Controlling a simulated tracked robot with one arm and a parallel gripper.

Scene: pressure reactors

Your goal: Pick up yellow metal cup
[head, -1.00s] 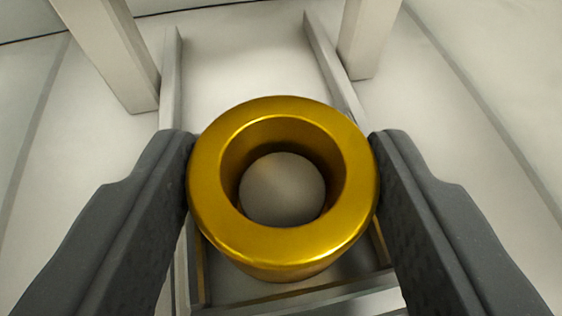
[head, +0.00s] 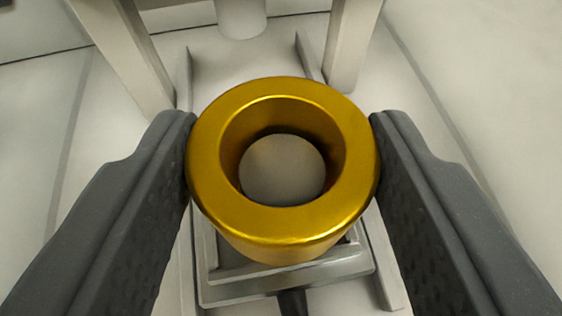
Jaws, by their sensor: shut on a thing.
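The yellow metal cup (head: 282,225) is a thick-walled, shiny gold ring seen from above, in the middle of the head view. A pale grey rounded surface (head: 282,170) shows inside its opening. My gripper (head: 282,160) is shut on the cup, with one dark grey finger pressed against its left side and the other against its right side. A grey metal holder (head: 290,285) with raised edges lies below and behind the cup. The cup hides much of it, and the gap between cup and holder is hard to judge.
Two pale posts stand beyond the cup, one at the left (head: 125,55) and one at the right (head: 350,45). A white cylinder (head: 241,15) shows between them at the top. Thin upright rails (head: 308,58) flank the middle. Pale floor lies at both sides.

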